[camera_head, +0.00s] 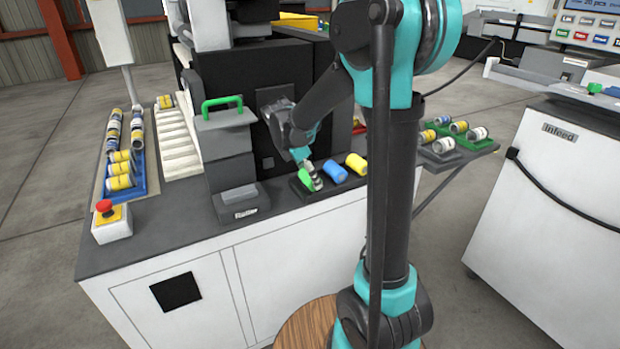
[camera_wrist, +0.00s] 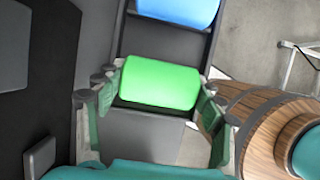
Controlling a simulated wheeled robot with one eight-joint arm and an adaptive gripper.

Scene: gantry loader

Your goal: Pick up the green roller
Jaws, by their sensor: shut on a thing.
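The green roller (camera_wrist: 160,82) lies between the two fingers of my gripper (camera_wrist: 158,95) in the wrist view, with a finger at each end of it. My gripper is shut on it. In the head view the green roller (camera_head: 306,180) is partly hidden by my gripper (camera_head: 312,176), at the left end of a dark tray. I cannot tell whether the roller is clear of the tray floor.
A blue roller (camera_head: 335,171) and a yellow roller (camera_head: 356,163) lie to the right in the same dark tray (camera_head: 330,185). A grey block with a green handle (camera_head: 222,104) stands left of the gripper. A red emergency button (camera_head: 104,207) is at the counter's left corner.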

